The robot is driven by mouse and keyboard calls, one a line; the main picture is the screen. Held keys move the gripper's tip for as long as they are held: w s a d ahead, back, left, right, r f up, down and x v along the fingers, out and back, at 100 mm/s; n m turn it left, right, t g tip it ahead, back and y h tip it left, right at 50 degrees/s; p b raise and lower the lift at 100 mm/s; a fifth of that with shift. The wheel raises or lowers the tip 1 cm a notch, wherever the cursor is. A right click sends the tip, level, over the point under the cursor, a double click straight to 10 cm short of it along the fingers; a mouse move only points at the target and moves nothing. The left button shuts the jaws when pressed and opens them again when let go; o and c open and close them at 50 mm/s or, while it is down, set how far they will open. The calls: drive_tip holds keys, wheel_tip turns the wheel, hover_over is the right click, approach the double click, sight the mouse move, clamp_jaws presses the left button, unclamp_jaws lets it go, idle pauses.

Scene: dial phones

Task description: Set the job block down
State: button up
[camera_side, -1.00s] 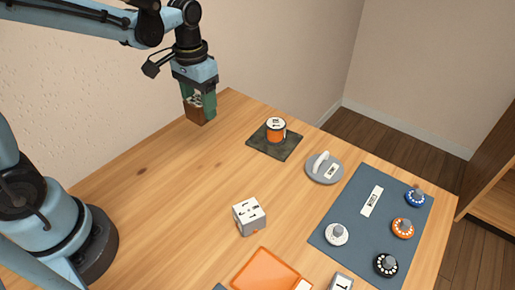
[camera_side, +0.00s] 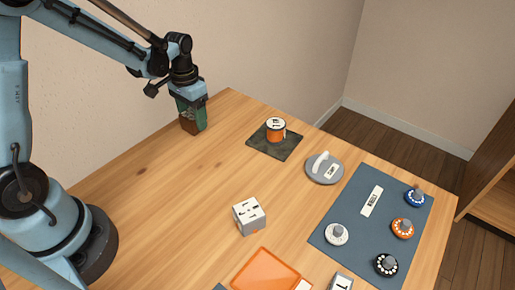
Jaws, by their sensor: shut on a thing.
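My gripper (camera_side: 192,118) is at the back left of the table, pointing down. It is shut on a brown block (camera_side: 190,126), whose lower part shows below the green fingers. The block is at or very near the tabletop; I cannot tell whether it touches. A white block with dark marks (camera_side: 249,215) stands alone at the middle front of the table. The task's name "job block" is not readable on either block.
An orange-and-white can (camera_side: 276,130) stands on a dark square mat (camera_side: 286,150). A grey disc with a white handle (camera_side: 322,168) lies beside it. A blue-grey panel (camera_side: 350,215) carries several dials. An orange tray (camera_side: 265,272) is at the front. The wooden table's left middle is clear.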

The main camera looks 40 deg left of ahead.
sight(192, 114)
drive_tip(key=shift+f, duration=0.1)
drive_tip(key=o, duration=1.1)
wheel_tip(192, 114, up, 12)
drive_tip(key=shift+s+d+r+t, duration=0.15)
drive_tip(key=shift+s+d+t, duration=1.65)
drive_tip(key=shift+s+d, duration=0.55)
drive_tip(key=shift+s+d+r+t, duration=0.1)
drive_tip(key=shift+s+d+t, duration=1.7)
drive_tip(key=shift+s+d, duration=0.5)
drive_tip(key=shift+s+a, duration=0.15)
